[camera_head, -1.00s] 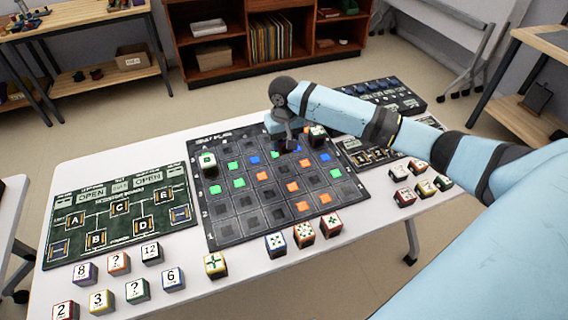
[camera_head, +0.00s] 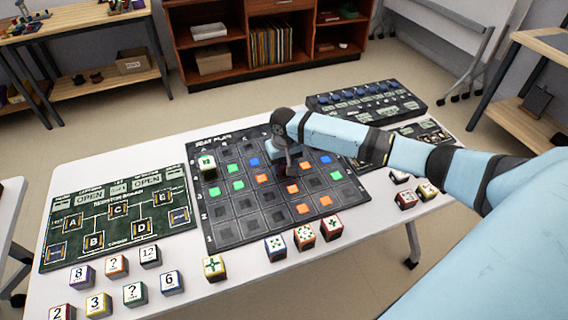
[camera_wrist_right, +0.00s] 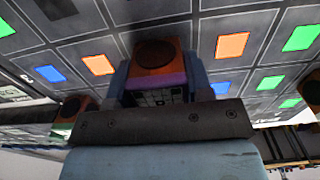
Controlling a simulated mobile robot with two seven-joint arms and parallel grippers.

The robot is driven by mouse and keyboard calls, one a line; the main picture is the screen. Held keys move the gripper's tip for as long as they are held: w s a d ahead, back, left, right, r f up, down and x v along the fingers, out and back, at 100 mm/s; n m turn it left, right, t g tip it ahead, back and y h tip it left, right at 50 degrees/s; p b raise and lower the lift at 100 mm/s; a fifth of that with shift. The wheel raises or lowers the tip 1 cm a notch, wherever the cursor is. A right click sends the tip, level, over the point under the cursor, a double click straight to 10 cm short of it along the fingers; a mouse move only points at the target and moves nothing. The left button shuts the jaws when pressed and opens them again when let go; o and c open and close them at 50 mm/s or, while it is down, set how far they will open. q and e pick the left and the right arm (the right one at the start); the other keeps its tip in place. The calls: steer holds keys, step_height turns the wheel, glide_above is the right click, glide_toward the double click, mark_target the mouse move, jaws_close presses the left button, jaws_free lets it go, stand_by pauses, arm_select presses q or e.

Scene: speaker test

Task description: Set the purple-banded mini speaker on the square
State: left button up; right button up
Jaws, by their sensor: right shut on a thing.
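My right gripper (camera_head: 291,167) is over the right-middle part of the dark gridded board (camera_head: 235,227). In the right wrist view the gripper (camera_wrist_right: 158,72) is shut on a mini speaker (camera_wrist_right: 157,54), an orange-brown cube with a dark round face and a purple band. The gripper hides the speaker in the head view. I cannot tell whether the speaker touches the board. The board has dark squares and green, blue and orange ones; the task does not name which square. My left gripper is not in view.
A white-topped cube (camera_head: 207,163) stands on the board's far left corner. Several cubes, such as a green-cross one (camera_head: 214,267), line the near table edge. A green panel (camera_head: 120,215) lies left, a dark switch panel (camera_head: 367,100) at the back right.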

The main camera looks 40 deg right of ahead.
steer(key=o, duration=1)
steer(key=shift+c, duration=0.2)
step_height(320, 180, up, 12)
steer(key=p, duration=0.1)
steer(key=shift+r, duration=0.15)
